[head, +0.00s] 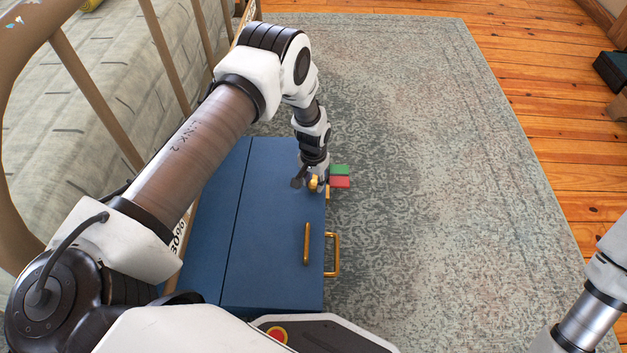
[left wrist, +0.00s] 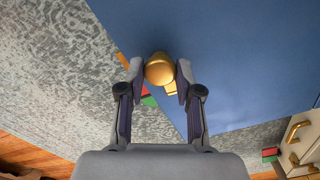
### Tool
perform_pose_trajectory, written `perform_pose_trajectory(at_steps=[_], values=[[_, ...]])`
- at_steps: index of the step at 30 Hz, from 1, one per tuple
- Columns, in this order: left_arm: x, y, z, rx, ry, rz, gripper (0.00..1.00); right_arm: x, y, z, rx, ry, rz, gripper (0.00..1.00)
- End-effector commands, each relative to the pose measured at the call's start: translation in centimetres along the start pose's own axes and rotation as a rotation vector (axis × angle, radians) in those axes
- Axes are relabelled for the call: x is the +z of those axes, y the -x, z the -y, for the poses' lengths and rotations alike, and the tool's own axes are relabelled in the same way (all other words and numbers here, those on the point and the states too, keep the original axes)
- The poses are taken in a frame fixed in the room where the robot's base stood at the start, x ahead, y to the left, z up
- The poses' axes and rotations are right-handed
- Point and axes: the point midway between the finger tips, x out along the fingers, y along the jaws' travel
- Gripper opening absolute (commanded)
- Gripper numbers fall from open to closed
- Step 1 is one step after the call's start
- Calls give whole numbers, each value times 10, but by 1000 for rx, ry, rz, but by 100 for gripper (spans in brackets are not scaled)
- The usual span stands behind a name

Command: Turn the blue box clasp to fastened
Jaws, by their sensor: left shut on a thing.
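The blue box (head: 270,215) sits on the rug beside the bed, its lid down. Its brass clasp knob (left wrist: 159,69) is between the fingertips of my left gripper (head: 316,184). The gripper is shut on the knob at the box's far right edge. A yellow-brass piece (left wrist: 172,88) shows just beside the knob. A green patch (head: 340,169) and a red patch (head: 340,182) lie side by side next to the clasp, green farther away. The fingers partly hide the clasp, so I cannot tell its exact angle. My right gripper is out of view; only part of that arm shows.
A brass bar (head: 306,243) lies on the lid, and a brass handle (head: 332,254) sticks out from the box's right side. The bed rail (head: 95,75) stands close on the left. The rug (head: 440,180) to the right is clear.

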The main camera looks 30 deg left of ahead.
Motion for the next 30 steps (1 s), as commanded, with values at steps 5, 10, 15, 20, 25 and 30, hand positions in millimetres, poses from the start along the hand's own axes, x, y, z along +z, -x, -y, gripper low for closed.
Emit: perform_pose_trajectory(at_steps=[5,10,15,20,25,30], values=[[1,0,0,0,-110,2,0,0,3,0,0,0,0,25],[1,0,0,0,-257,2,0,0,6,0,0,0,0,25],[1,0,0,0,-418,2,0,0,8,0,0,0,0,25],[1,-1,0,1,-571,2,0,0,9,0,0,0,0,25],[1,-1,0,1,-732,2,0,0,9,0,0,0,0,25],[1,-1,0,1,-893,2,0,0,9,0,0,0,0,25]])
